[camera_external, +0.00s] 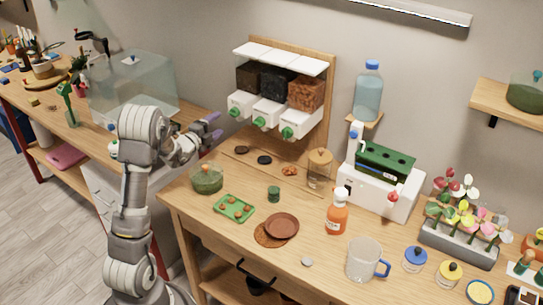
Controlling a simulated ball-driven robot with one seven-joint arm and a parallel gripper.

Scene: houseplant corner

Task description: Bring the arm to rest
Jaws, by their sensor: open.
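My gripper (211,127) is at the end of my folded arm, in the left middle of the external view. Its two purple-tipped fingers are apart, and I see nothing between them. It is raised over the left end of the wooden workbench (180,199), left of the wall dispenser and above the green bowl. The arm stands upright at the bench's left end and bends over to the right at the top.
A three-bin dispenser (268,115) hangs right of my gripper. Below are a green bowl (207,180), a green tray (234,208) and a brown saucer (282,226). A glass tank (135,85) stands behind my arm.

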